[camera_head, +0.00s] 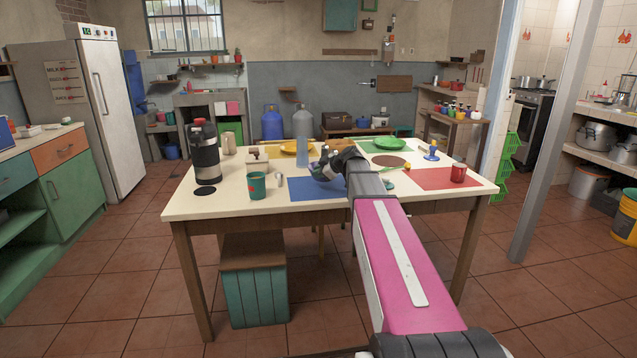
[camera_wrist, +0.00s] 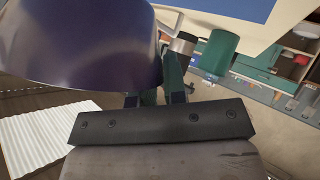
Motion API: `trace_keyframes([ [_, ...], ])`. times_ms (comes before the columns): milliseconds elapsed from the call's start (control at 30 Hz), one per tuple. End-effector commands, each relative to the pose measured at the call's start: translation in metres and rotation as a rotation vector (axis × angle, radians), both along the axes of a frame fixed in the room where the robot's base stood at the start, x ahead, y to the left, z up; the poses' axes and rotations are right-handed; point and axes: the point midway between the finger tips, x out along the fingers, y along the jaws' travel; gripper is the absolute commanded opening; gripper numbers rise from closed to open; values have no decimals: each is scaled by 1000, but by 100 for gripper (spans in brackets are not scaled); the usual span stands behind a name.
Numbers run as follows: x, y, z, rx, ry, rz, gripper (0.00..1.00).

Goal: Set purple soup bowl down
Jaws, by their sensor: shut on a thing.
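The purple soup bowl (camera_wrist: 80,45) fills the upper left of the wrist view, dark and glossy. My gripper (camera_wrist: 158,88) is shut on its edge; the exact contact is partly hidden. In the head view my gripper (camera_head: 333,166) is over the table near the blue placemat (camera_head: 300,190), and only a small part of the bowl (camera_head: 320,174) shows beside it. I cannot tell from these frames whether the bowl touches the mat.
A green cup (camera_head: 256,186) and a black-and-steel flask (camera_head: 205,155) stand left of the blue mat, with a clear bottle (camera_head: 302,138) behind it. A red mat (camera_head: 440,180) with a red mug (camera_head: 458,173) is at right. Yellow and green plates lie farther back.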

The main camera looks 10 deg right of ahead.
Motion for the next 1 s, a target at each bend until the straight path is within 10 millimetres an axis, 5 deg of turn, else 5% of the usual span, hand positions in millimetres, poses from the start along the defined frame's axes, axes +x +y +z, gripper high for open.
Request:
trace_keyframes([
  [300, 0, 0, -35, 1, 1, -1, 0],
  [533, 0, 0, -38, -1, -1, 0, 0],
  [633, 0, 0, -39, 0, -1, -1, 38],
  [1000, -3, -2, -36, 0, -1, -1, 38],
])
